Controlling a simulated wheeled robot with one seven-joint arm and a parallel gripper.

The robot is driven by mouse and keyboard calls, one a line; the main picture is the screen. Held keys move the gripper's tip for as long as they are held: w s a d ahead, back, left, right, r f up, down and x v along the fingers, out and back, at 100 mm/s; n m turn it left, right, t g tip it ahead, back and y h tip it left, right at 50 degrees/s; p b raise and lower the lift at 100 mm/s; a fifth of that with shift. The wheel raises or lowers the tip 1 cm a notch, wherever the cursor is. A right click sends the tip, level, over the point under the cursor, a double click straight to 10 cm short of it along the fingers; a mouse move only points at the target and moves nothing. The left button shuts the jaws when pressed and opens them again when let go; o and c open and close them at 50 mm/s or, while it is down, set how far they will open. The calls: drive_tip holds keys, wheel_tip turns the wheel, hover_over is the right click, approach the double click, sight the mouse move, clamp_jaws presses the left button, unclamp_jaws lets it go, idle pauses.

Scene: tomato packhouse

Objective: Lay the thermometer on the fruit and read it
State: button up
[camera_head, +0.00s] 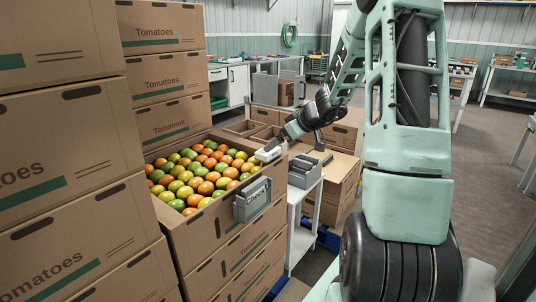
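My gripper (272,149) is at the right rim of this box, beside the fruit, pointing down and left. A small white block (266,155), which may be the thermometer, is at its fingertips. The fingers are too small to show whether they are closed on it. Any display on the block cannot be read. It appears at the edge of the fruit, and I cannot tell whether it touches a tomato.
Tall stacks of tomato boxes (62,150) block the left. Open floor (477,180) lies to the right.

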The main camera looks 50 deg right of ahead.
sight(268, 153)
drive_tip(key=p+x, duration=0.1)
drive_tip(key=x, duration=0.6)
drive_tip(key=shift+w+a+f, duration=0.1)
drive_tip(key=shift+w, duration=0.05)
drive_tip(key=c, duration=1.1)
